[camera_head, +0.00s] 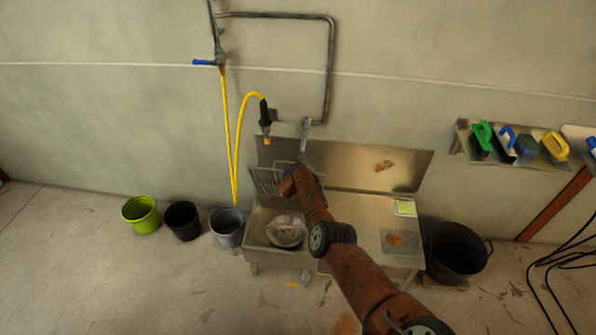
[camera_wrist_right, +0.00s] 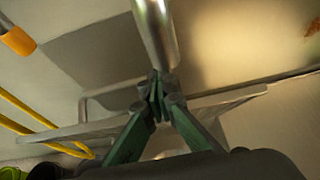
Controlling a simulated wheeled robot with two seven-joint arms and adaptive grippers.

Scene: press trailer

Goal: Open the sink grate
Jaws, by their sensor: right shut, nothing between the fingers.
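The sink grate (camera_head: 264,181) is a barred metal frame, tilted up at the back of the left basin, near the backsplash. Its thin metal frame (camera_wrist_right: 105,128) also shows behind my fingers in the right wrist view. My right arm reaches from the lower right over the sink. My right gripper (camera_wrist_right: 158,88) has its green fingertips together and empty, just below a shiny metal pipe in that view. I cannot tell whether the fingers touch the grate or pipe. In the head view the arm's end covers part of the grate. My left gripper is not in view.
The sink basin (camera_head: 255,225) holds a round metal item (camera_head: 286,231). A yellow hose (camera_head: 237,150) with a black nozzle (camera_head: 265,118) hangs left of the tap (camera_head: 304,140). Buckets stand left, a black tub (camera_head: 456,250) right. Brushes lie on a wall shelf (camera_head: 500,150).

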